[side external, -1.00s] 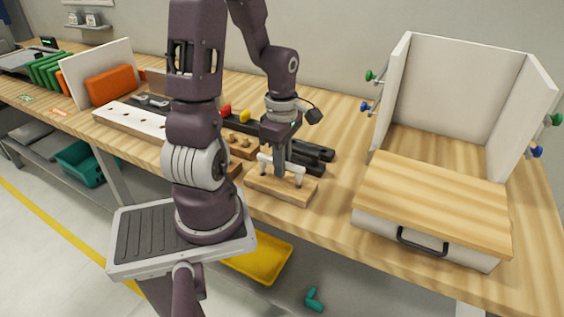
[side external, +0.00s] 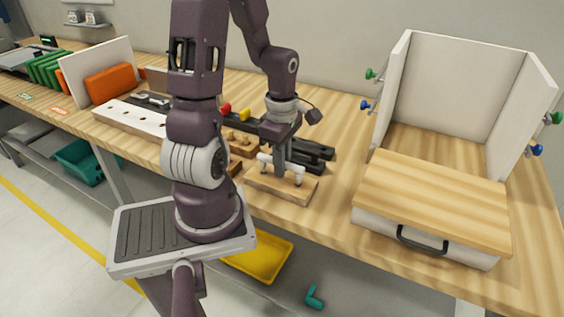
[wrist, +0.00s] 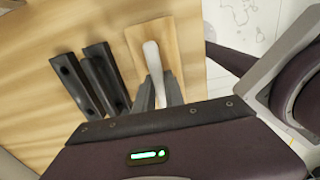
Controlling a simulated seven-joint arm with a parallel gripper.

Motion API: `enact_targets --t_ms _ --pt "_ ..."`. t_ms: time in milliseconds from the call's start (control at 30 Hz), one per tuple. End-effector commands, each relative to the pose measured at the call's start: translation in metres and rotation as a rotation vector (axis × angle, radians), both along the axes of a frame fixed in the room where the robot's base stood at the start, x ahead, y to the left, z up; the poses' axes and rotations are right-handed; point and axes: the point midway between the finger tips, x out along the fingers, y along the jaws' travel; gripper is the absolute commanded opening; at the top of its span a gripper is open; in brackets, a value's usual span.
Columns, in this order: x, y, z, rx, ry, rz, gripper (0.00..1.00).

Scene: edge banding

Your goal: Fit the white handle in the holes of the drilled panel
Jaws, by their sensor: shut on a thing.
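The white handle (side external: 268,158) is a bar with two legs. It stands over the small wooden drilled panel (side external: 282,188), which lies near the table's front edge. My gripper (side external: 281,170) points down and is shut on the handle's bar. In the wrist view the handle (wrist: 152,57) is between the fingers (wrist: 157,92) and lies over the panel (wrist: 133,42). The leg ends show close to the panel's top in the side external view. I cannot tell whether they are in the holes, which are hidden or too small to see.
Black handles (wrist: 93,80) lie close beside the panel. A drawer with a black handle (side external: 422,241) and a white open cabinet (side external: 450,85) stand to the right. Wooden blocks (side external: 240,145) and a white drilled strip (side external: 130,119) are to the left.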

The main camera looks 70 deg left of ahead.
Motion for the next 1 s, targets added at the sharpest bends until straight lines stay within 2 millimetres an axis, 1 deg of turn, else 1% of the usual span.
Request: enact_targets --t_ms 1000 --pt "0.000 0.000 -0.012 0.001 0.002 0.001 0.00"
